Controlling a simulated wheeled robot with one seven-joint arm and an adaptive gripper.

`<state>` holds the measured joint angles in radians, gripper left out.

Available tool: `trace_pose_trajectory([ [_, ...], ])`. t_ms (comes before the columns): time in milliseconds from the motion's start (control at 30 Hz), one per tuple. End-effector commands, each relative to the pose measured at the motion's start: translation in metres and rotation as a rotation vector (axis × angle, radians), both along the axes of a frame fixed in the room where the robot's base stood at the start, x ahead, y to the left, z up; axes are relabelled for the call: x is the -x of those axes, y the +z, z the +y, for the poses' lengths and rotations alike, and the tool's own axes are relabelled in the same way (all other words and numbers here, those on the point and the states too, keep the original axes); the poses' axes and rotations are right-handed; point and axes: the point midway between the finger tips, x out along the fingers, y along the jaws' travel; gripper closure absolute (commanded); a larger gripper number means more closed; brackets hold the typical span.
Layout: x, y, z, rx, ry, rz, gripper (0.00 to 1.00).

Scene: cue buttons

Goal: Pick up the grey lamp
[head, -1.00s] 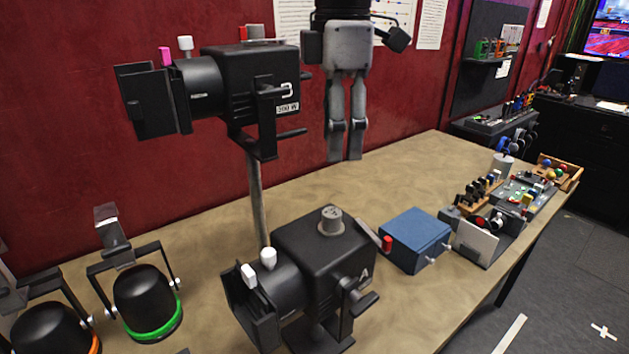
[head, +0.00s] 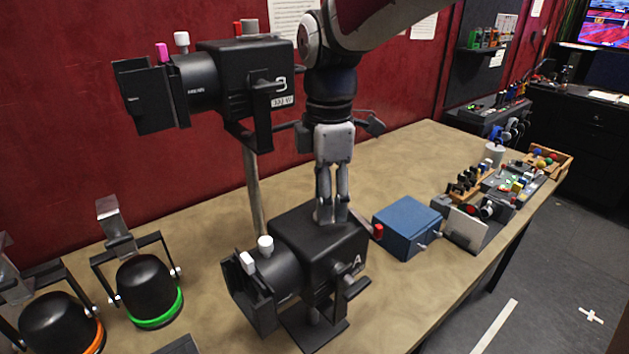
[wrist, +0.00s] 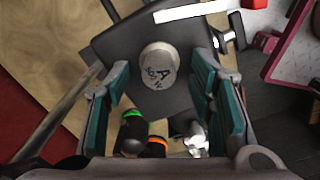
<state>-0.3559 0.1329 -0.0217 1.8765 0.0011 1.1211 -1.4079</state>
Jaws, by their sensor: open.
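A grey round lamp (wrist: 158,66) with dark lettering on its top sits on the black housing of the lower stage lantern (head: 320,245). In the wrist view it lies between the two spread fingers, with a gap on each side. My gripper (head: 331,218) points down at the top of that lantern in the head view, open and empty. It also shows in the wrist view (wrist: 160,76). In the head view the fingers hide most or all of the lamp, and I cannot tell how far the tips reach down beside it.
An upper black lantern (head: 240,85) on a pole stands close left of my gripper. A blue box (head: 408,226) with a red button (head: 378,231) is just right. Black lamps with green (head: 150,290) and orange (head: 60,325) rims stand at left. Bare table lies behind.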

Motion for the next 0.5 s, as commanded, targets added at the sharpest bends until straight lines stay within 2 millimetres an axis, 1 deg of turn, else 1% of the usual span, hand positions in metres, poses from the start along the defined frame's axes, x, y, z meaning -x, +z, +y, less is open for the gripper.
trace_pose_trajectory([
  [33,0.0008,-0.0053,-0.0001,0.001,0.0,0.003,0.5],
  [133,0.0001,-0.0119,0.0,0.0,0.0,0.001,0.5],
  [367,-0.0005,-0.0134,-0.0001,0.0,0.0,0.0,0.5],
  [467,-0.0005,-0.0132,-0.0001,0.0,0.0,0.0,0.71],
  [500,-0.0005,-0.0132,-0.0001,0.0,0.0,0.0,0.8],
])
